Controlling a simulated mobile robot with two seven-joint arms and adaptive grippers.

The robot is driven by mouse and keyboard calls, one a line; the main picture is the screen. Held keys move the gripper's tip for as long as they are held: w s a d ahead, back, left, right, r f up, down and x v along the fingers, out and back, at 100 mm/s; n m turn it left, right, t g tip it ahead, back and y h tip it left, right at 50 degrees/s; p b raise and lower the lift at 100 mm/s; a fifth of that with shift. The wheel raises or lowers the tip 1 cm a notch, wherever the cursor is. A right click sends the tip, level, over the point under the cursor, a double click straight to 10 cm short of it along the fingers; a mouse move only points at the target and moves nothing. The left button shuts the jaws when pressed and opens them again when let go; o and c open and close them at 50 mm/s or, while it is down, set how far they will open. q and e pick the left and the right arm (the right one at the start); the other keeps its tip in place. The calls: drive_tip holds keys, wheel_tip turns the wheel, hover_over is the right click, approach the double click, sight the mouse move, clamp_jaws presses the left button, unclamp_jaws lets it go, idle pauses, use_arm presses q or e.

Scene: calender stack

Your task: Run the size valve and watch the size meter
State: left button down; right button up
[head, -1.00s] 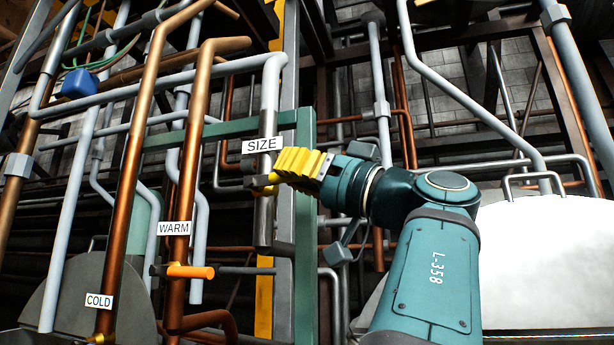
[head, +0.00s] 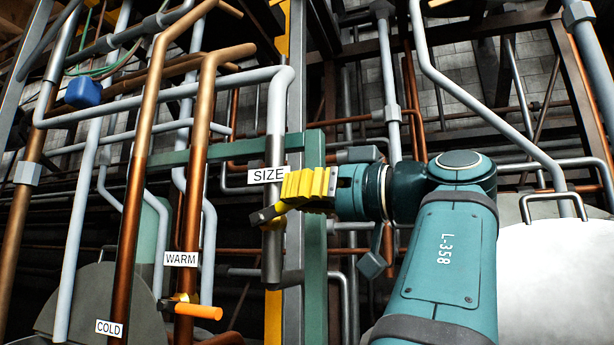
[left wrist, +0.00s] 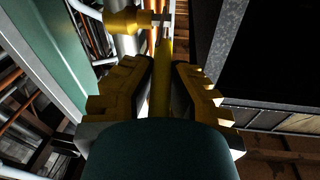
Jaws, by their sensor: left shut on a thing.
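The size valve sits on a grey vertical pipe (head: 274,110) under the white SIZE label (head: 267,175). My left gripper (head: 290,188), with yellow fingers, is at this valve just right of the pipe. In the left wrist view my left gripper (left wrist: 160,85) is shut on a yellow valve handle (left wrist: 161,80), which runs between its two fingers. The brass valve body (left wrist: 125,20) shows beyond the fingertips. The fingers hide part of the valve in the head view. I cannot make out a size meter. My right gripper is not in view.
Copper pipes labelled WARM (head: 181,259) and COLD (head: 110,327) stand to the left. An orange valve handle (head: 198,311) sticks out below the WARM label. A green post (head: 315,240) stands close behind my gripper. A large white rounded body (head: 560,275) fills the lower right.

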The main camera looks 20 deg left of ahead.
use_arm(q)
drive_tip(key=shift+a+r+h+p, duration=0.15)
drive_tip(key=shift+r+h+p, duration=0.15)
drive_tip(key=shift+h+p, duration=0.15)
drive_tip(key=shift+f, duration=0.1)
drive_tip(key=c, duration=0.9)
unclamp_jaws()
drive_tip(key=shift+a, duration=0.1)
